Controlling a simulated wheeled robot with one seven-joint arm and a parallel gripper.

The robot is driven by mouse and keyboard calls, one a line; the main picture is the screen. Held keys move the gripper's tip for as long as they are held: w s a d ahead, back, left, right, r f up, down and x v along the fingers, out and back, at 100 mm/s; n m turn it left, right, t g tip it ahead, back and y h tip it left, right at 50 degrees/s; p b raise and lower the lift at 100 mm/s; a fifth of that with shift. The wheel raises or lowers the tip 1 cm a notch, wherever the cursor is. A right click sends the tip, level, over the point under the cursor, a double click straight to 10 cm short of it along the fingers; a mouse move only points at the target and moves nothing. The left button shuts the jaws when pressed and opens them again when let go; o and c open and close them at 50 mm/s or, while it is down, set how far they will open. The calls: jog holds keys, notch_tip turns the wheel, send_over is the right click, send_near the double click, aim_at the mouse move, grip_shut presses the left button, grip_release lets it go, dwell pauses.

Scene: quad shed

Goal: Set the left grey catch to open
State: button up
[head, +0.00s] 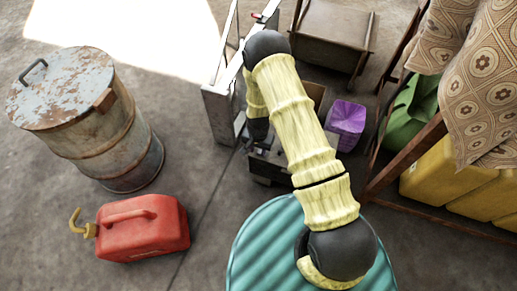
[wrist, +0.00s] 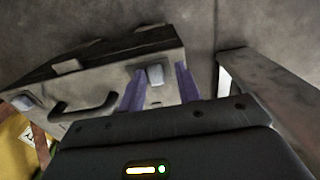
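My gripper (wrist: 160,88) has two purple fingers, set apart on either side of the catch right of the handle. Whether they touch it is not clear. In the head view the toolbox (head: 268,166) is partly hidden under my arm, and my gripper's dark body (head: 258,128) is just above it.
A pale metal frame (head: 219,112) stands close left of the toolbox. A purple box (head: 346,118) and a wooden cabinet (head: 333,32) are behind and right. A teal ribbed drum top (head: 262,248), red fuel can (head: 146,228) and rusty barrel (head: 88,122) stand around.

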jog(key=shift+o, duration=0.2)
jog(key=shift+d+r, duration=0.1)
notch_tip(320, 180, up, 17)
jog(key=p, duration=0.6)
jog(key=shift+r, duration=0.1)
notch_tip(320, 180, up, 16)
jog(key=n+t, duration=0.1)
jog(key=n, duration=0.1)
send_over(259, 151)
jog(key=s+d, duration=0.4)
jog(key=d, duration=0.2)
jog(key=s+d+r+n+t, duration=0.25)
jog(key=s+d+r, duration=0.25)
jog(key=s+r, duration=0.45)
notch_tip(259, 151, up, 33)
jog(key=p, duration=3.3)
jog(key=shift+s+g+p, duration=0.3)
jog(key=shift+g+p, duration=0.1)
jog(key=shift+g, duration=0.05)
jog(key=shift+d, duration=0.1)
